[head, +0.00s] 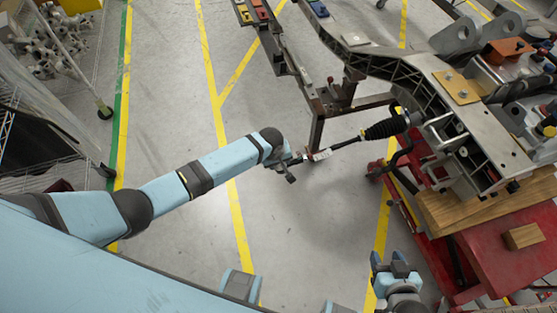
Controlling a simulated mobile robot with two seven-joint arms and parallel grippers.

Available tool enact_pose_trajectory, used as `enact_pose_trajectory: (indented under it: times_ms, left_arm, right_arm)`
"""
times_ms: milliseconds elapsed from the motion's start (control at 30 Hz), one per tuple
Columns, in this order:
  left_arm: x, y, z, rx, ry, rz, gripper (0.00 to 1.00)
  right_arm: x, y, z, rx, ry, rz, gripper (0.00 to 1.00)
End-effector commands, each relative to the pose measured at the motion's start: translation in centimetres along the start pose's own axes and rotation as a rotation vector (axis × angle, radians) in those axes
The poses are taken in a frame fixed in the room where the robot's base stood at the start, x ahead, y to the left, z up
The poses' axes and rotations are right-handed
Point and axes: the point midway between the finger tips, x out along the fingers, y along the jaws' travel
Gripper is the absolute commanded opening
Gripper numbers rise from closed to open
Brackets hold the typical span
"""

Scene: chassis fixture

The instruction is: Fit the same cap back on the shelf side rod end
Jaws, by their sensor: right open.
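A rod (345,144) with a black ribbed boot (386,128) sticks out to the left from the chassis assembly (470,150). Its outer end (320,155) is small, with a pale and reddish part; I cannot tell whether that is a cap. My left gripper (293,166) is at the end of the arm from the left, close beside this rod end. Its fingers are too small to show whether they touch it or hold anything. My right gripper (397,277) is low in the picture, open, well below the rod, and partly hidden by its own wrist.
A red cart (500,250) with a wooden block (524,236) stands at the right. A brown metal frame (316,130) is just above the rod end. A wire rack (60,90) on wheels is at the left.

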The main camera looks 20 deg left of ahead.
Motion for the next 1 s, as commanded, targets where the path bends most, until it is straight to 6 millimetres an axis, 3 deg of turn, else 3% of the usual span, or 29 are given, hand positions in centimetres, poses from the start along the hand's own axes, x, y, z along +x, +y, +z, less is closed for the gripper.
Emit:
enact_pose_trajectory:
  times_ms: [867, 900, 1000]
  left_arm:
    - [-0.02, 0.01, -0.04, 0.0, 0.0, 0.0, 0.07]
    - [-0.02, 0.01, -0.04, 0.0, 0.0, 0.0, 0.5]
    - [-0.03, 0.02, -0.04, 0.0, 0.0, 0.0, 0.73]
  right_arm:
    - [-0.38, -0.04, -0.57, 0.0, 0.0, 0.0, 0.49]
    - [-0.38, -0.04, -0.57, 0.0, 0.0, 0.0, 0.49]
    - [-0.38, -0.04, -0.57, 0.0, 0.0, 0.0, 0.49]
